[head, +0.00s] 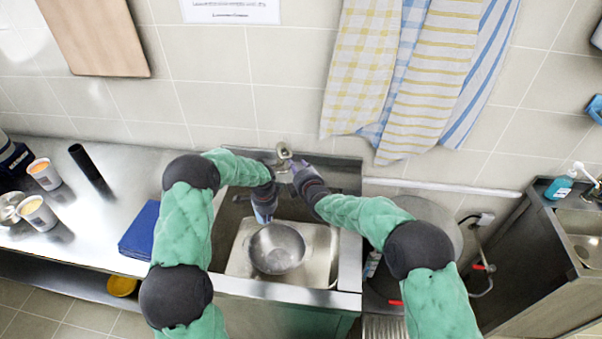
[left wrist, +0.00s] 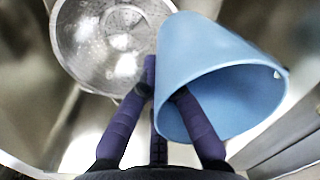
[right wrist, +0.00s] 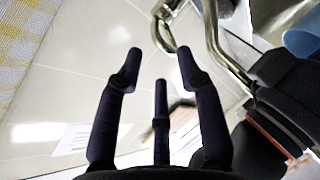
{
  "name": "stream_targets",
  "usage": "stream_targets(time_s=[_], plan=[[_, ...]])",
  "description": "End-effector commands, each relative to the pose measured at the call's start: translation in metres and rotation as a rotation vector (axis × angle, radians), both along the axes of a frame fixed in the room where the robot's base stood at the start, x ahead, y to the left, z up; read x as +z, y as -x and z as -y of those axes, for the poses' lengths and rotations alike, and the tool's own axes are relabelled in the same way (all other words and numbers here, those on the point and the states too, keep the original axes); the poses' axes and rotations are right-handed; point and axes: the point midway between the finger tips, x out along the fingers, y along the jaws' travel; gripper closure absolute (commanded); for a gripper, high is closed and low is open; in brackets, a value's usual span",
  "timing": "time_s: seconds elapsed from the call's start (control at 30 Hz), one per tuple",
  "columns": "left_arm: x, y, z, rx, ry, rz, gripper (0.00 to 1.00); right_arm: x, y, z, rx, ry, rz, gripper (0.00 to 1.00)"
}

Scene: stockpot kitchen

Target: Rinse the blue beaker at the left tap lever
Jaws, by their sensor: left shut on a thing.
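The blue beaker (left wrist: 205,70) is held by my left gripper (left wrist: 155,85), with fingers against its wall and one inside its mouth. It is tilted, and its mouth faces the wrist camera. In the head view the beaker (head: 263,214) is mostly hidden, over the sink. My left gripper (head: 265,200) is below the tap there. My right gripper (head: 294,165) is at the tap (head: 284,151). In the right wrist view the right gripper (right wrist: 160,65) is open and empty, with a curved chrome tap part (right wrist: 165,35) just past its fingertips. Which lever this is, I cannot tell.
A metal bowl (head: 277,249) sits in the sink (head: 318,262) below the beaker. Towels (head: 410,80) hang on the wall above right.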

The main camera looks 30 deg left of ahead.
Motion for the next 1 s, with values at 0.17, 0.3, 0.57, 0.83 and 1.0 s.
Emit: stream_targets(time_s=[0.17,0.3,0.57,0.83,1.0], plan=[[0.000,0.000,0.000,0.000,0.000,0.000,1.00,0.005,0.013,0.013,0.000,0.001,-0.001,0.63],[0.000,0.000,0.000,0.000,-0.001,0.001,1.00,0.007,0.020,0.020,0.001,0.001,-0.001,0.63],[0.000,0.000,0.000,0.000,0.000,0.000,1.00,0.008,0.024,0.023,0.001,0.001,-0.001,0.63],[0.000,0.001,0.001,0.000,0.000,0.000,1.00,0.008,0.024,0.023,0.001,0.001,-0.001,0.63],[0.000,0.008,0.007,-0.001,0.000,0.000,1.00,0.008,0.023,0.023,0.001,0.001,-0.001,0.63]])
